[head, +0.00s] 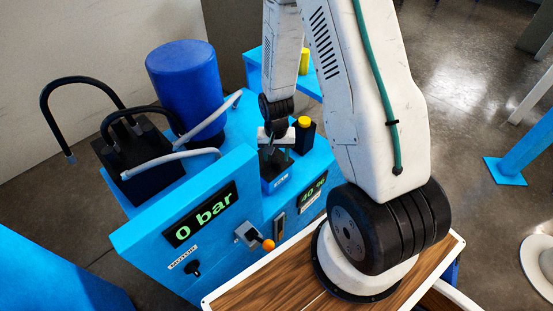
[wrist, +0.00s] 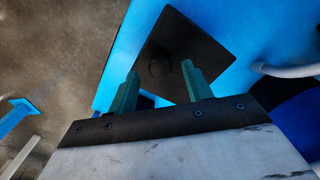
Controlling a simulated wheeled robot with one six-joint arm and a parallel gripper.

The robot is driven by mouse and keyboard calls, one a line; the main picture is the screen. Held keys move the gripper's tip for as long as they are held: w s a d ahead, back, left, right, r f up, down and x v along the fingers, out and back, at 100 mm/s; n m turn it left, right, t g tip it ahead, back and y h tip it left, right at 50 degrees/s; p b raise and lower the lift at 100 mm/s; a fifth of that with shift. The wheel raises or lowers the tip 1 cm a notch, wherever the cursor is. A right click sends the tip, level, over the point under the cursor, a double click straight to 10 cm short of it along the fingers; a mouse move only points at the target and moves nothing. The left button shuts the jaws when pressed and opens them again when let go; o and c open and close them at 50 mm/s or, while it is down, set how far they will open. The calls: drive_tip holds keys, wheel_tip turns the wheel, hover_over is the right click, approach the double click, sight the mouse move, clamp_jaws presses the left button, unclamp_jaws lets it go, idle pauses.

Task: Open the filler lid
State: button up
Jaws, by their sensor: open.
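The filler lid (wrist: 180,45) shows in the wrist view as a dark square plate with a round knob (wrist: 159,68) on it. It appears to lie flat on the blue machine top. My gripper (wrist: 160,82) has its two green fingers apart, with the knob seen between and beyond their tips. Nothing is held. In the head view my gripper (head: 274,152) points down over a small labelled blue block at the machine's right part. There my gripper and arm hide much of the lid, and I cannot tell the exact gap to the knob.
The blue machine (head: 150,232) carries a "0 bar" display (head: 203,214) and an orange-tipped lever (head: 266,243). A blue cylinder (head: 186,85), grey hoses and a black box (head: 150,165) stand left of my gripper. A yellow-topped black box (head: 304,131) stands close on its right.

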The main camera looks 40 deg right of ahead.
drive_tip(key=shift+f, duration=1.35)
clamp_jaws()
drive_tip(key=shift+r, duration=0.1)
